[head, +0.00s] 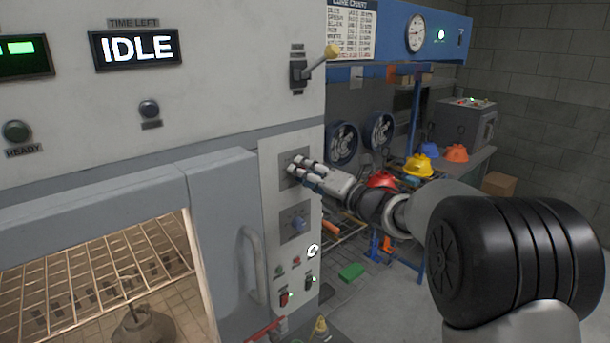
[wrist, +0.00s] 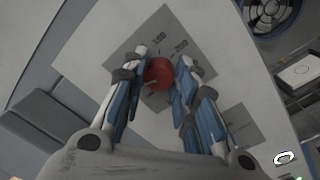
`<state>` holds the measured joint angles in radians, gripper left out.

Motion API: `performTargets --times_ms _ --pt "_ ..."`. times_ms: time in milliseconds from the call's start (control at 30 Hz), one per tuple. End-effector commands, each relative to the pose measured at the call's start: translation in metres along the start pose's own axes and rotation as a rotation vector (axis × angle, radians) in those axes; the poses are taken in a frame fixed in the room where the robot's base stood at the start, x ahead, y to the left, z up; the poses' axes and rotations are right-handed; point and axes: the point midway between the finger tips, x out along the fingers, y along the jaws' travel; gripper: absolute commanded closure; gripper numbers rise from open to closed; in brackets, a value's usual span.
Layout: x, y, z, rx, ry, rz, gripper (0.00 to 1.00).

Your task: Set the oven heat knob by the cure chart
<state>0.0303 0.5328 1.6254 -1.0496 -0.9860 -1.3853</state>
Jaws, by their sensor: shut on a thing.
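The red heat knob (wrist: 158,73) shows in the wrist view on a grey dial plate (wrist: 188,38) with numbers such as 180 and 200. My gripper (wrist: 160,80) is shut on this knob, with one finger at each side. In the head view my gripper (head: 297,168) reaches the upper plate of the oven's control panel (head: 270,187) and hides the knob. The cure chart (head: 352,32) hangs at the top, right of the oven; its rows are too small to read. The oven display (head: 136,48) reads IDLE.
A blue knob (head: 298,224) sits below on the same panel, with small switches (head: 284,298) lower down. A yellow-tipped lever (head: 330,52) juts out above. The oven door handle (head: 252,265) stands to the left. Hard hats (head: 420,166) and fans (head: 343,143) are behind my arm.

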Motion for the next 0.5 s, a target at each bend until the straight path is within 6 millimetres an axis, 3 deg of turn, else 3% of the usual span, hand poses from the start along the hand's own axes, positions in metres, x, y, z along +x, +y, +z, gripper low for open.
performTargets --times_ms 500 --pt "0.0001 0.0002 -0.0005 0.49 -0.025 0.001 0.97"
